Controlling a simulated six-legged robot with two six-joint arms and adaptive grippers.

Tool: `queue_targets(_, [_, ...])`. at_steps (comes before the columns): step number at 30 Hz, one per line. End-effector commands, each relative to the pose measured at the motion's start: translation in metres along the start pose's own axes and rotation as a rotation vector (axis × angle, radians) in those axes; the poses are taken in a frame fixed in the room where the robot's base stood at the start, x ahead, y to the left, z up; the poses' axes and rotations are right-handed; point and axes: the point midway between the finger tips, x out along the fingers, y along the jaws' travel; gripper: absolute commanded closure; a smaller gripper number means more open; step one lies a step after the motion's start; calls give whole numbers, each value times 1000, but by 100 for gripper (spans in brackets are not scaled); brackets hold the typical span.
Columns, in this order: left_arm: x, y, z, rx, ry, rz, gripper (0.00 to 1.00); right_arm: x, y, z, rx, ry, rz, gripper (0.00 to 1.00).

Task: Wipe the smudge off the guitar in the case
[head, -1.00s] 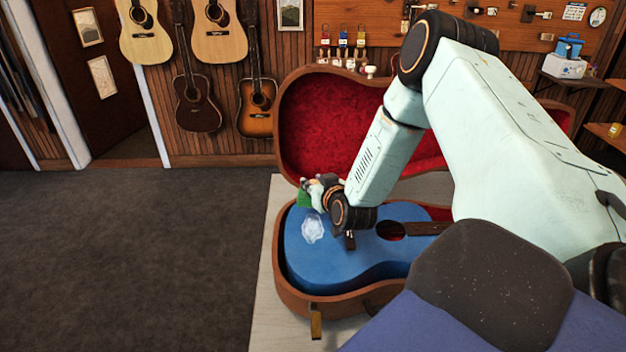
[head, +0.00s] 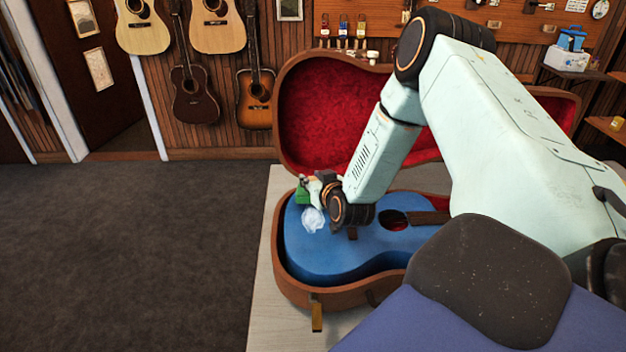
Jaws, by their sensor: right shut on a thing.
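The blue guitar (head: 320,255) lies face up in the open brown case (head: 292,287) with red lining. A whitish smudge (head: 313,220) shows on the left part of its body. My right gripper (head: 308,192) is shut on a green thing (head: 303,195), which looks like a cloth or sponge. It is over the guitar's upper left edge, just above the smudge in the picture. I cannot tell whether the green thing touches the guitar. My right wrist hides part of the guitar near the sound hole. My left gripper is not in view.
The case stands on a pale table (head: 262,310), its raised lid (head: 330,115) close behind my right arm. Guitars hang on the wall at the back left. The dark floor (head: 130,250) left of the table is clear.

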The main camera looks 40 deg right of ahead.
Motion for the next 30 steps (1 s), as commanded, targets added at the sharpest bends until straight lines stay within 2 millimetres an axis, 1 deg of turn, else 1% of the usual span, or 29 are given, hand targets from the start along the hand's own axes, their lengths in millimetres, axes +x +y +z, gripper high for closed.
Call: queue_targets(30, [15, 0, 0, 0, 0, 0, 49, 6, 0, 17, 0, 1, 0, 100])
